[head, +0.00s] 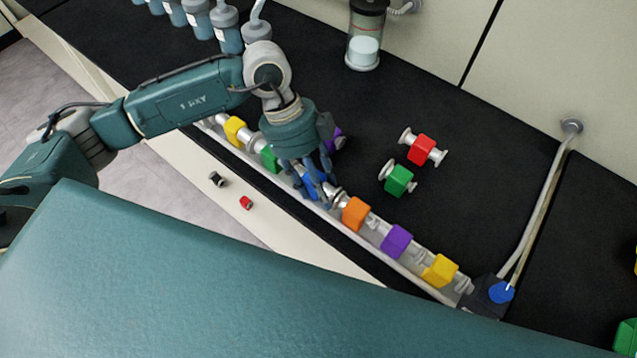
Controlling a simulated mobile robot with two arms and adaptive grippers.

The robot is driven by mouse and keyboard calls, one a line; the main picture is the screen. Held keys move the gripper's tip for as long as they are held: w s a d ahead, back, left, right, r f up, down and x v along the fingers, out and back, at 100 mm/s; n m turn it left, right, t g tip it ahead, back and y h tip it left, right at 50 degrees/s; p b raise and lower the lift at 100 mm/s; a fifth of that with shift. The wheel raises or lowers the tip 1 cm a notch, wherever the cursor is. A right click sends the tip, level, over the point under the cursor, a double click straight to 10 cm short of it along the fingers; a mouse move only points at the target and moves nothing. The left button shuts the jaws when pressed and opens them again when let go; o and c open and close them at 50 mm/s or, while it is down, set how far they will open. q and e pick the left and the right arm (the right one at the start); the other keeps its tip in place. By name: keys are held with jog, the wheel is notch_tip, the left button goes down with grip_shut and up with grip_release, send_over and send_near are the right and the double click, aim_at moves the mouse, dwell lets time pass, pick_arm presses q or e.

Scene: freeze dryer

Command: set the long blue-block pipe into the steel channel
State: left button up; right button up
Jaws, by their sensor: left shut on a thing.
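The long blue-block pipe (312,184) is between the fingers of my left gripper (312,186), which is shut on it. The pipe is over or in the steel channel (418,282), between a green block (270,157) and an orange block (355,214). A silver pipe end shows right beside the orange-block piece. The fingers hide much of the pipe, so I cannot tell whether it rests fully in the channel. My right gripper is not in view.
Yellow (235,130), purple (397,241) and another yellow (440,270) block pieces sit along the channel. Loose red (422,150) and green (398,181) pieces lie on the black bench, with a purple one (335,139) behind my gripper. A glass vessel (364,45) stands at the back.

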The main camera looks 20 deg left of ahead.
pick_arm(q)
jog(key=shift+f, duration=0.25)
jog(key=o, duration=1.5)
jog(key=v, duration=1.2)
